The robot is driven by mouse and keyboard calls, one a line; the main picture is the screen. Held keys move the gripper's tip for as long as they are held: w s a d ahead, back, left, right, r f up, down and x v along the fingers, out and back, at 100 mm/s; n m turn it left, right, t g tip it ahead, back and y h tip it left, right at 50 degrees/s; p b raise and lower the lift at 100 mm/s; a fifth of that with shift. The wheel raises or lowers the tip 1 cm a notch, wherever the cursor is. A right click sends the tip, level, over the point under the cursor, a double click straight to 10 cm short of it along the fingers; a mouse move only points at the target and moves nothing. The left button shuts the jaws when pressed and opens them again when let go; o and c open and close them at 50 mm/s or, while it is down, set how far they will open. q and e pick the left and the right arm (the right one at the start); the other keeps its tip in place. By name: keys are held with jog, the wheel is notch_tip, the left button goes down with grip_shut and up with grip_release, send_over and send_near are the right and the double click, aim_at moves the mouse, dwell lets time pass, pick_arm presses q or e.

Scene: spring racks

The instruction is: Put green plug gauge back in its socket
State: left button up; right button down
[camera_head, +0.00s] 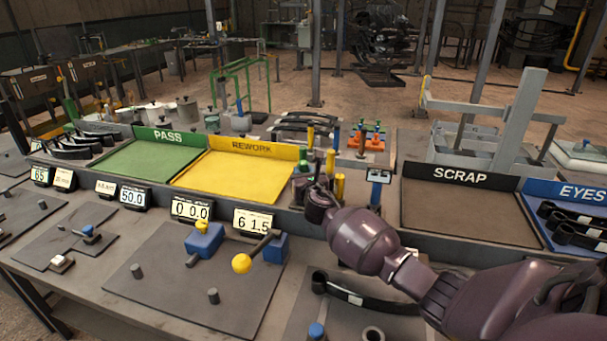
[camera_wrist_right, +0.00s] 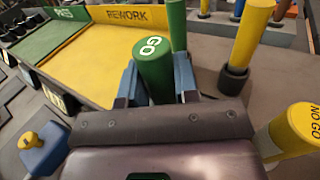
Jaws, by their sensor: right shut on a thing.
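The green plug gauge (camera_wrist_right: 155,68), marked GO on its top end, stands between the blue-grey fingers of my right gripper (camera_wrist_right: 157,85) in the right wrist view. The gripper is shut on it. Its lower end is hidden, so I cannot tell whether it touches a socket. In the head view my right gripper (camera_head: 316,196) is at the back ledge, right of the yellow REWORK tray. A second green post (camera_wrist_right: 177,24) stands behind the held gauge. A yellow gauge (camera_wrist_right: 252,38) stands in a dark round socket (camera_wrist_right: 234,80) to its right. My left gripper is not in view.
A yellow NO GO gauge (camera_wrist_right: 292,132) is close to the gripper's right. The yellow REWORK tray (camera_head: 240,177) lies left, the SCRAP tray (camera_head: 460,216) right. A digital display on a post (camera_head: 379,177) stands just right of the gripper. Blue blocks (camera_head: 204,239) sit on the front bench.

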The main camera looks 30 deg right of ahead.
aim_at(303, 163)
jog(key=shift+f+b, duration=1.1)
jog(key=shift+f, duration=0.25)
dwell(0.6)
jog(key=shift+c, duration=1.5)
grip_release()
jog(key=shift+f, duration=0.1)
jog(key=shift+r+p, duration=1.45)
jog(key=shift+r, duration=0.05)
jog(key=shift+r+p, duration=1.15)
jog(key=shift+r, duration=1.4)
